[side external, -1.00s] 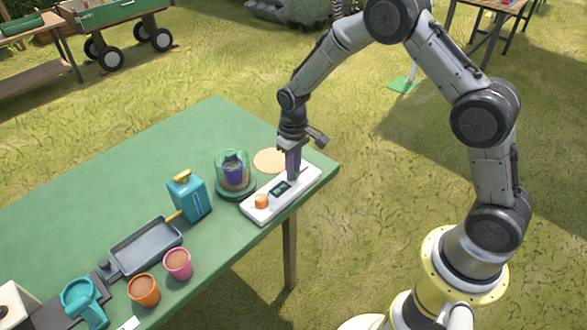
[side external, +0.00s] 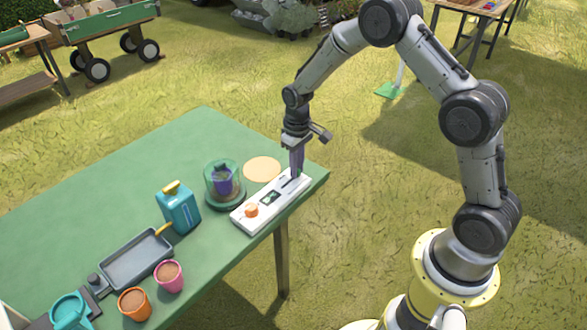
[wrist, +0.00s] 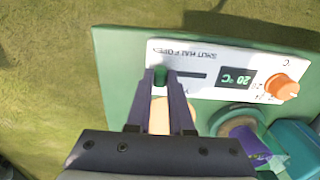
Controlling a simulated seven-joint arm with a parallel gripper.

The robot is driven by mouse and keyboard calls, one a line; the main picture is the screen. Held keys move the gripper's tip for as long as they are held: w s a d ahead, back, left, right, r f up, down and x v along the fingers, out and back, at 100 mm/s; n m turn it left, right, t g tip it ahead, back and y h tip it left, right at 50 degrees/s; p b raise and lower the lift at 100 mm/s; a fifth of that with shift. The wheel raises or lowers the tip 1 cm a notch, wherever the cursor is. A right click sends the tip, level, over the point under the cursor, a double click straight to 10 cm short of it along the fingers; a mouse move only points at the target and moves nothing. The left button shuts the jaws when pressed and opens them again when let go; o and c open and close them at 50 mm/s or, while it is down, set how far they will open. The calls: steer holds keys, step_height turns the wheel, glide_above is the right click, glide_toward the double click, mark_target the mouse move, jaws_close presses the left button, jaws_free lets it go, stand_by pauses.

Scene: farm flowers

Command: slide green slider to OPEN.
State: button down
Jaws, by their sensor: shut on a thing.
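The white control panel (side external: 262,213) lies at the table's right end; it also shows upside down in the wrist view (wrist: 205,92). The green slider (wrist: 160,76) is at the left end of its dark slot (wrist: 190,76) there, the end farthest from the orange knob. My gripper (wrist: 161,84) is shut on the green slider, with a finger on either side. In the side view my gripper (side external: 296,177) points down onto the panel's far end and hides the slider.
The panel carries an orange knob (side external: 251,210) and a small display (side external: 270,197). A glass cloche (side external: 224,184) and a tan disc (side external: 262,169) stand close behind it. A teal can (side external: 178,207), a grey tray (side external: 135,260) and pots are farther left on the green table (side external: 130,180).

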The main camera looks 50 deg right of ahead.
steer(key=c, duration=1)
jaws_free()
steer(key=shift+d, duration=0.35)
steer(key=shift+o, duration=1)
steer(key=shift+a, duration=0.15)
steer(key=shift+r, duration=0.1)
step_height(320, 180, up, 14)
